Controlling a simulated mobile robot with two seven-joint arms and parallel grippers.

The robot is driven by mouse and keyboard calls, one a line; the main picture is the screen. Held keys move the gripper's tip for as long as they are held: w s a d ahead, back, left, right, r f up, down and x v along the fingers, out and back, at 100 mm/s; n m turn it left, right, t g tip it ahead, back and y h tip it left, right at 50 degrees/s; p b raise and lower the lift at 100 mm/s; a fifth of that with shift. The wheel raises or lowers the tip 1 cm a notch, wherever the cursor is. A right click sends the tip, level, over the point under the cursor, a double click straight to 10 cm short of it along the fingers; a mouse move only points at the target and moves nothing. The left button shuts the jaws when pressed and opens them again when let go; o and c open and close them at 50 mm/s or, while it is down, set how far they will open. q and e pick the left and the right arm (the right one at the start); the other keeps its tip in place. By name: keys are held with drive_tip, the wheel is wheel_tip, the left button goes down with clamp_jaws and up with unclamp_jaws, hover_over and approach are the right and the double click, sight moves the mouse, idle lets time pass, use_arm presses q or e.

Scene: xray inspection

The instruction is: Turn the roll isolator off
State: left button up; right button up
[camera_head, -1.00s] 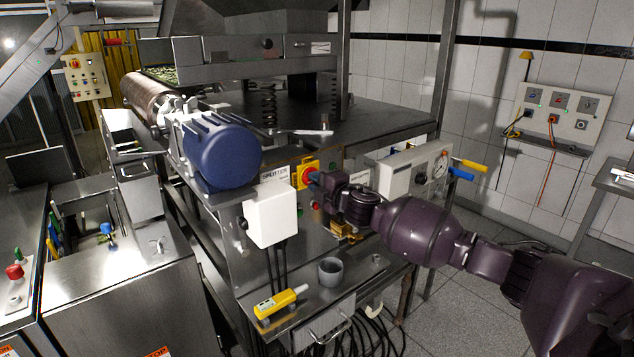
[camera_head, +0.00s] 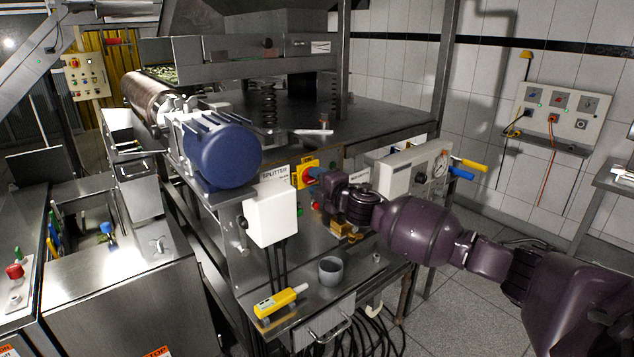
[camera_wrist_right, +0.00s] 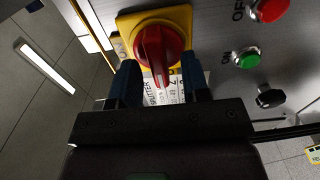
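The roll isolator is a red rotary handle (camera_wrist_right: 160,42) on a yellow plate (camera_wrist_right: 128,24). In the head view its yellow plate (camera_head: 300,169) sits on the front panel of the machine, and the red handle is mostly hidden behind my fingers. My right gripper (camera_head: 315,173) is at the isolator. In the right wrist view my right gripper (camera_wrist_right: 160,78) has its two blue fingers apart, one on each side of the handle's lower end, with gaps visible. Whether a finger touches the handle I cannot tell. My left gripper is not in view.
A green button (camera_wrist_right: 248,58), a red button (camera_wrist_right: 268,8) and a black knob (camera_wrist_right: 270,98) sit beside the isolator. In the head view, a white box (camera_head: 270,213) stands left of it. A grey cup (camera_head: 330,269) and a yellow tool (camera_head: 280,301) lie on the ledge below.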

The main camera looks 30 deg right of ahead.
drive_tip(key=s+b, duration=0.2)
drive_tip(key=s, duration=0.8)
drive_tip(key=shift+s+d, duration=0.4)
drive_tip(key=shift+d, duration=0.05)
idle(0.4)
